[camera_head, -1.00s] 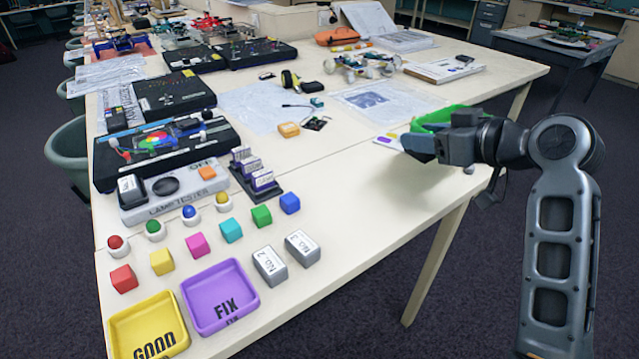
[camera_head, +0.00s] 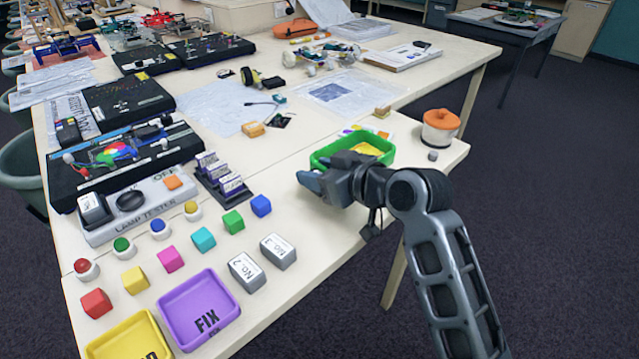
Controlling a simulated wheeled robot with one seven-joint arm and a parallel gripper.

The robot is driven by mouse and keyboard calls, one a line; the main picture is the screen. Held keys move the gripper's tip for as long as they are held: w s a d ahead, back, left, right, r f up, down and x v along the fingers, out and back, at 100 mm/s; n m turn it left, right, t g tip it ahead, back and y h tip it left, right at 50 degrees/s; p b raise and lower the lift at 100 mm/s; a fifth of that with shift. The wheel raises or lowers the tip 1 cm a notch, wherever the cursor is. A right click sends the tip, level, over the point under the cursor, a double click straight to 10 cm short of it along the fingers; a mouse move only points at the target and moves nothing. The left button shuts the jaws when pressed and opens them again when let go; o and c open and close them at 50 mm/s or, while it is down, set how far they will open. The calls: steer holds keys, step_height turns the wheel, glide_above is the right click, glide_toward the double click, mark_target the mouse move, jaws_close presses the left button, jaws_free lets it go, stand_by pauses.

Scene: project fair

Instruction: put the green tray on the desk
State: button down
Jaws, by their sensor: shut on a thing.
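The green tray (camera_head: 322,158) is over the right side of the long cream table, with something yellow inside it. My gripper (camera_head: 322,186) is at the tray's near edge and is shut on it; the fingers hide part of the near wall. I cannot tell whether the tray's base touches the tabletop. A grey desk (camera_head: 482,27) stands apart at the back right, with a board and papers on it.
The cream table (camera_head: 325,222) has a bare patch left of my gripper. An orange-lidded pot (camera_head: 440,127) stands right of the tray, a small tan block (camera_head: 382,112) behind it. Nearer are a purple FIX tray (camera_head: 232,297), a yellow tray (camera_head: 100,345), and several coloured cubes.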

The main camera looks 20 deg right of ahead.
step_height(320, 180, down, 3)
steer(key=shift+f, duration=0.2)
steer(key=c, duration=0.5)
jaws_free()
steer(key=shift+s, duration=0.1)
steer(key=b+v, duration=0.1)
steer(key=v, duration=1.1)
